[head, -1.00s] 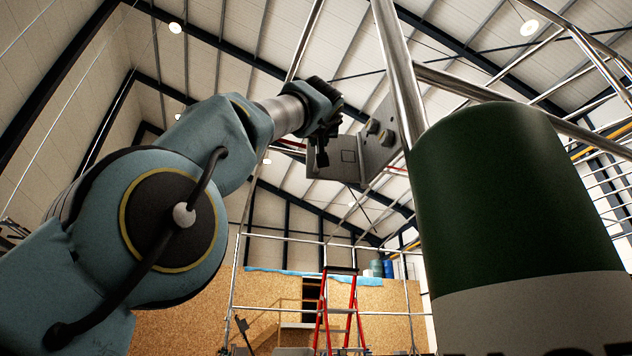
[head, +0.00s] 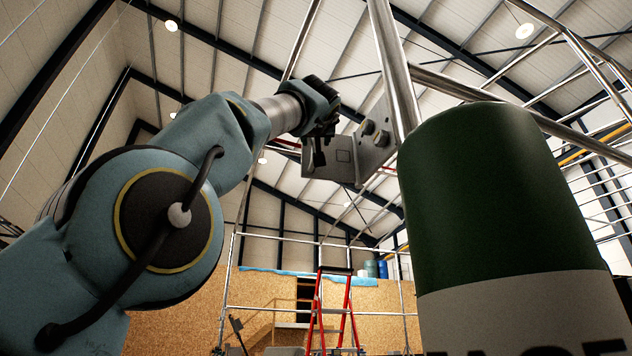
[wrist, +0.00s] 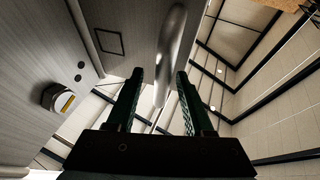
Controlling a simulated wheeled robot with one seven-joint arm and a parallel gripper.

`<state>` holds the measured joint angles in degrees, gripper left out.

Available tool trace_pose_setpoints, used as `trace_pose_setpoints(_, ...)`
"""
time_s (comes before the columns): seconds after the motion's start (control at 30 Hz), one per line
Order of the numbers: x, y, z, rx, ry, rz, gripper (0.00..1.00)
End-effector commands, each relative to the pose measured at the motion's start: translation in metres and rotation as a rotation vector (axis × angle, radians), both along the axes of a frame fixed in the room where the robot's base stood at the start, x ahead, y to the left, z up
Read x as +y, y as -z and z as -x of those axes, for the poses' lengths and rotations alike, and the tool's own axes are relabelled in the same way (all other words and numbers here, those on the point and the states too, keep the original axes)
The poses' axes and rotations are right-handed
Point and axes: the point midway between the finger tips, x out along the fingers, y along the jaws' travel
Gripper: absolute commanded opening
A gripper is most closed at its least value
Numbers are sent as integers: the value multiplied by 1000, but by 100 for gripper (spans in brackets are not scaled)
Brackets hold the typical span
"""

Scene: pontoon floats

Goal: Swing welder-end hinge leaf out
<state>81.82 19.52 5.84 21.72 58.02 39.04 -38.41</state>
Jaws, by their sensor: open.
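The hinge leaf (head: 343,168) is a grey metal plate with a square outline, beside a plate with bolts (head: 367,127) at the steel post. My gripper (head: 315,155) is at the leaf's left edge in the head view. In the wrist view the leaf (wrist: 128,30) is at the top, and the bolted plate (wrist: 40,60) is at left. A rounded metal bar (wrist: 174,40) runs down between the two open fingers of my gripper (wrist: 160,78). I cannot tell whether the fingers touch it.
A large green and white cylinder (head: 490,200) stands close at right. A steel post (head: 393,65) and rails cross above it. A red stepladder (head: 333,310) and a chipboard wall (head: 265,290) are farther back. Open air lies below my gripper.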

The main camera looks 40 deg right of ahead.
Motion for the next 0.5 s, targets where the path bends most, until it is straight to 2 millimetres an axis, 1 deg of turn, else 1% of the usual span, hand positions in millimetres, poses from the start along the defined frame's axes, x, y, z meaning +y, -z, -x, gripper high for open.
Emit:
trace_pose_setpoints(0.13,4,5,5,0,0,1,52)
trace_pose_setpoints(0.27,15,14,16,0,1,1,52)
trace_pose_setpoints(0.5,41,32,47,0,4,2,52)
